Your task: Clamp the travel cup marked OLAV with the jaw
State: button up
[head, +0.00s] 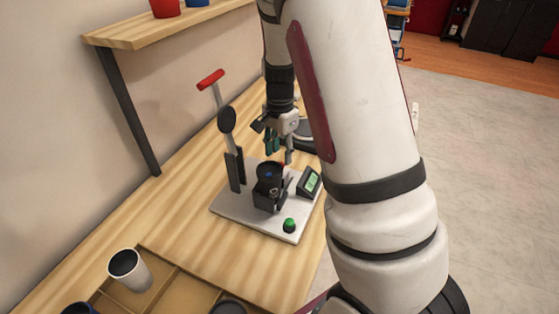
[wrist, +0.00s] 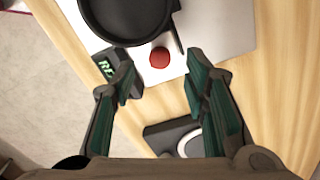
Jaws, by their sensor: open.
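A dark cup (head: 267,169) stands upright in the black jaw block (head: 267,199) on the marker's white base plate (head: 248,219). Its round black top (wrist: 128,18) fills the upper part of the wrist view. I cannot read any name on it. A red knob (wrist: 159,57) sits right beside the cup; only a bit of it shows in the head view (head: 282,163). My gripper (head: 280,151) is open and empty, above and just behind the cup. In the wrist view its teal fingers (wrist: 160,90) are spread, with the knob ahead between them.
A display (head: 310,182) and a green button (head: 289,225) are on the plate. A post with a red-handled lever (head: 211,79) rises at left. A wooden tray (head: 178,291) in front holds a white cup (head: 130,268). A dark device (wrist: 172,137) lies behind the plate. A shelf (head: 160,30) overhangs at left.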

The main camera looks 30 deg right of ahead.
jog(key=shift+f, duration=1.85)
grip_shut()
